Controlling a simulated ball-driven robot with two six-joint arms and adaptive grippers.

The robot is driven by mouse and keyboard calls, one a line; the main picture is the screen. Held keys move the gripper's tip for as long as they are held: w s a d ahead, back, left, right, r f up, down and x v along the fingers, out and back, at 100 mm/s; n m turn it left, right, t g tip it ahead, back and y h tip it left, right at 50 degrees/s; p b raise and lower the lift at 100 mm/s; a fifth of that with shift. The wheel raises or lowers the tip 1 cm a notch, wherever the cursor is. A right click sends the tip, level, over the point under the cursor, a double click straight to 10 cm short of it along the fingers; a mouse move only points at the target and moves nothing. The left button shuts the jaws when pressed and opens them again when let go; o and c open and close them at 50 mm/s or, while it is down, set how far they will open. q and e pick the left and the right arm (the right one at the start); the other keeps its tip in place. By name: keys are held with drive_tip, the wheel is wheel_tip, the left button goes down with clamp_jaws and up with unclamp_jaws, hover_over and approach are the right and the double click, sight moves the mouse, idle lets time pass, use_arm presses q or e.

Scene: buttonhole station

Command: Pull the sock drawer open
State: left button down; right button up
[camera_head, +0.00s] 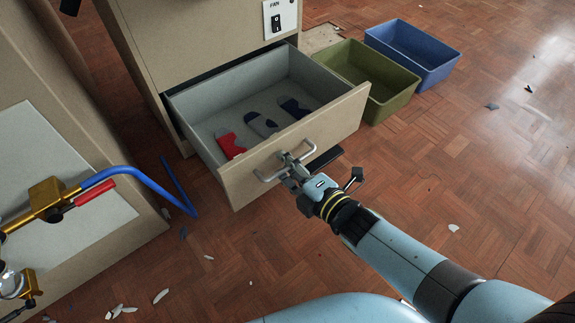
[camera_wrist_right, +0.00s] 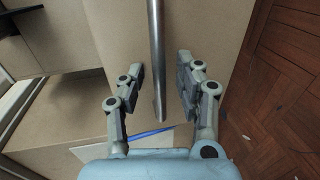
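The sock drawer (camera_head: 339,126) is pulled out of the beige cabinet and stands well open, showing its grey inside. A red and grey sock (camera_head: 229,144), a grey and dark blue sock (camera_head: 262,124) and a dark blue sock (camera_head: 295,107) lie flat in it. My right gripper (camera_head: 293,170) is at the metal bar handle (camera_head: 265,178) on the drawer front. In the right wrist view, the handle (camera_wrist_right: 157,60) runs between the spread fingers of the right gripper (camera_wrist_right: 160,82), with gaps visible on both sides. My left gripper is not in view.
A green bin (camera_head: 395,105) and a blue bin (camera_head: 430,72) stand on the floor right of the drawer. A blue hose (camera_head: 140,178) with brass fittings and a red lever (camera_head: 95,194) is at left. Pale scraps (camera_head: 160,296) lie on the floor. The right-hand floor is mostly clear.

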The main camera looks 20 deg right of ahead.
clamp_jaws()
idle(0.5)
